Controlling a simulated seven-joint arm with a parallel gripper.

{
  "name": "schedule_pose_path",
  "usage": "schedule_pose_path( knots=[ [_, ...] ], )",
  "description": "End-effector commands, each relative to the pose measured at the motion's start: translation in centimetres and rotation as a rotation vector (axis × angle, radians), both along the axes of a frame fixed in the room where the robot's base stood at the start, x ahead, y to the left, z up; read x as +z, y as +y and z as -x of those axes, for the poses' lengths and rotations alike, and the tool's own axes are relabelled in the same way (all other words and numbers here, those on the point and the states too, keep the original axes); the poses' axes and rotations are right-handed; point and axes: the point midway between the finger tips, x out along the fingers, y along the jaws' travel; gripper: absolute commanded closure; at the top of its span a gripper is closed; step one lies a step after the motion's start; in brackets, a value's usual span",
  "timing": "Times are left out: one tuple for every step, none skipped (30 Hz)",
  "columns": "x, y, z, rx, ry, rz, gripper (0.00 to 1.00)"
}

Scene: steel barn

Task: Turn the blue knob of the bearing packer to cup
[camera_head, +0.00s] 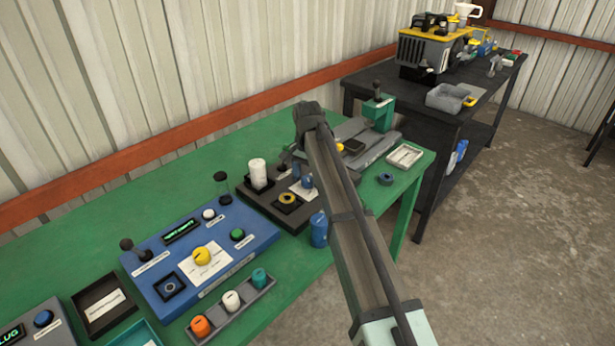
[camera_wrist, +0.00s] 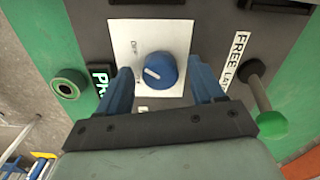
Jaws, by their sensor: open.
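The blue knob (camera_wrist: 160,71) sits on a white plate (camera_wrist: 178,35) on a dark grey panel (camera_wrist: 212,22) in the wrist view. A white mark on the knob points to the upper left. Small print stands on the plate above and beside the knob, partly too blurred to read. My gripper (camera_wrist: 163,80) is open, with one blue finger on each side of the knob; I cannot tell whether they touch it. In the head view my gripper (camera_head: 307,181) is low over a dark machine, and the blue knob cannot be made out there.
In the head view a blue control box (camera_head: 240,228), a blue can (camera_head: 319,229) and a light tray (camera_head: 405,156) share the green table (camera_head: 180,180).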

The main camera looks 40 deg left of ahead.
Motion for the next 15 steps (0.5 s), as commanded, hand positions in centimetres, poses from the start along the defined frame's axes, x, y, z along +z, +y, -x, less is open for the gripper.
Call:
schedule_pose_path(
  knots=[
    [-0.17, -0.01, 0.01, 0.0, 0.0, 0.0, 0.33],
    [-0.22, -0.01, 0.01, 0.0, 0.0, 0.0, 0.33],
    [-0.26, 0.0, 0.0, 0.0, 0.0, 0.0, 0.33],
    [-0.28, 0.0, 0.0, 0.0, 0.0, 0.0, 0.33],
    [-0.28, 0.0, 0.0, 0.0, 0.0, 0.0, 0.33],
    [-0.28, 0.0, 0.0, 0.0, 0.0, 0.0, 0.33],
    [-0.27, 0.0, 0.0, 0.0, 0.0, 0.0, 0.33],
    [-0.27, 0.0, 0.0, 0.0, 0.0, 0.0, 0.33],
    [-0.27, 0.0, -0.01, 0.0, 0.0, 0.0, 0.33],
    [-0.26, 0.0, 0.0, 0.0, 0.0, 0.0, 0.34],
    [-0.26, 0.0, 0.0, 0.0, 0.0, 0.0, 0.37],
    [-0.26, 0.0, 0.0, 0.0, 0.0, 0.0, 0.4],
    [-0.26, 0.0, 0.0, 0.0, 0.0, 0.0, 0.43],
    [-0.25, 0.0, 0.0, 0.0, 0.0, 0.0, 0.46],
    [-0.25, 0.0, 0.0, 0.0, 0.0, 0.0, 0.5]
  ],
)
